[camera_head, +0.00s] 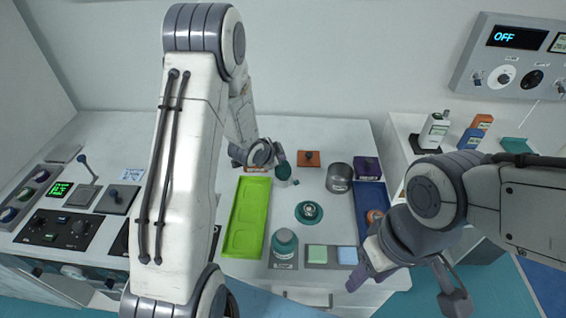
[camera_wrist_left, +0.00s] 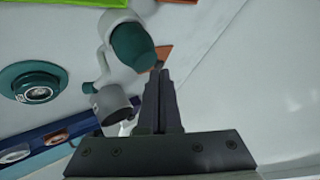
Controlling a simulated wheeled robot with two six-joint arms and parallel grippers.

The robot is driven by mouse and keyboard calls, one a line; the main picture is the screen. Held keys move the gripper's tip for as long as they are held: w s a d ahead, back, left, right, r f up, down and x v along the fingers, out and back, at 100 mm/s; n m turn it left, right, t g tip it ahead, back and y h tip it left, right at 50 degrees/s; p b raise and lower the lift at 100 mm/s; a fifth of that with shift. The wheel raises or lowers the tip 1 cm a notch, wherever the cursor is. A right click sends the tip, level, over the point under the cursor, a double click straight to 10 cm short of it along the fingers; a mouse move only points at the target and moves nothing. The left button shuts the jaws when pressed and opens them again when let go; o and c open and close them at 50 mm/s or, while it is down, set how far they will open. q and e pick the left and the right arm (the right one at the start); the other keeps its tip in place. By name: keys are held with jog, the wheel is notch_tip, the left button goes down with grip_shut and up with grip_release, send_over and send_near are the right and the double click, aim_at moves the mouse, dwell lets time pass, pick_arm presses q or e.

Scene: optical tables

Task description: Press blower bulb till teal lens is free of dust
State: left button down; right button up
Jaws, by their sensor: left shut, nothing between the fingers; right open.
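The teal lens (camera_head: 309,212) lies on the white table right of the green tray; it also shows in the left wrist view (camera_wrist_left: 20,76). Dust on its glass is too small to tell. The blower's teal bulb (camera_head: 283,171) stands behind and left of the lens; in the left wrist view the bulb (camera_wrist_left: 133,45) tops a white body, just ahead of my fingertips. My left gripper (camera_head: 259,158) is shut and empty beside the bulb; its closed fingers show in the wrist view (camera_wrist_left: 163,100). Whether they touch the bulb is unclear. My right gripper (camera_head: 405,288) is open and empty at the table's front right.
The green tray (camera_head: 239,240) lies left of the lens. A grey canister (camera_head: 339,172), an orange block (camera_head: 308,158) and a blue tray (camera_head: 367,190) are behind and right. A teal jar (camera_head: 285,248) stands in front. An instrument panel (camera_head: 70,230) is at left.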

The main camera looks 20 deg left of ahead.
pick_arm(q)
jog(key=shift+r+p, duration=1.9)
jog(key=shift+r, duration=0.7)
jog(key=shift+f, duration=0.1)
jog(key=shift+d, duration=0.1)
jog(key=s+d+r+n+g+b, duration=0.2)
jog(key=s+d+r+g, duration=0.35)
jog(key=s+d, duration=0.75)
jog(key=s+d+r+g, duration=0.2)
jog(key=s, duration=0.9)
jog(key=s+d+r+n+g+b, duration=0.1)
jog(key=s+d+r, duration=0.2)
jog(key=s, duration=0.8)
jog(key=shift+s+r+g, duration=0.15)
jog(key=shift+s+g, duration=0.15)
jog(key=shift+g, duration=0.05)
